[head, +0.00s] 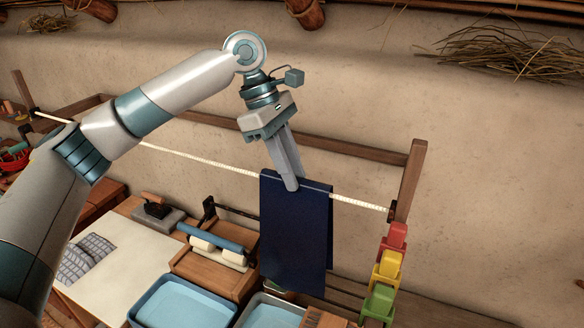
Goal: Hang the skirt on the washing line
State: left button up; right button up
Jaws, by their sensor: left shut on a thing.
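The dark blue skirt (294,237) hangs folded over the white washing line (205,159), near the line's right end. My left gripper (291,186) comes down from above and is shut on the skirt's top edge at the line. Cloth shows on both sides of the fingers. The line runs from the upper left to a wooden post (410,180) at the right. The skirt's lower edge hangs in front of the things below. My right gripper is not in view.
Red, yellow and green pegs (388,270) hang by the right post. Below are blue water basins (185,300), a wringer with rollers (215,250), and a pale board (115,255) with a checked cloth (85,258). A mud wall stands behind.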

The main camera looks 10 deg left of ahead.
pick_arm(q)
jog(key=o, duration=1)
jog(key=shift+a+r+b, duration=0.2)
jog(key=shift+r+b, duration=0.1)
jog(key=shift+r, duration=0.1)
jog(key=shift+b+v, duration=2.35)
jog(key=shift+v, duration=5.95)
jog(key=shift+f, duration=0.1)
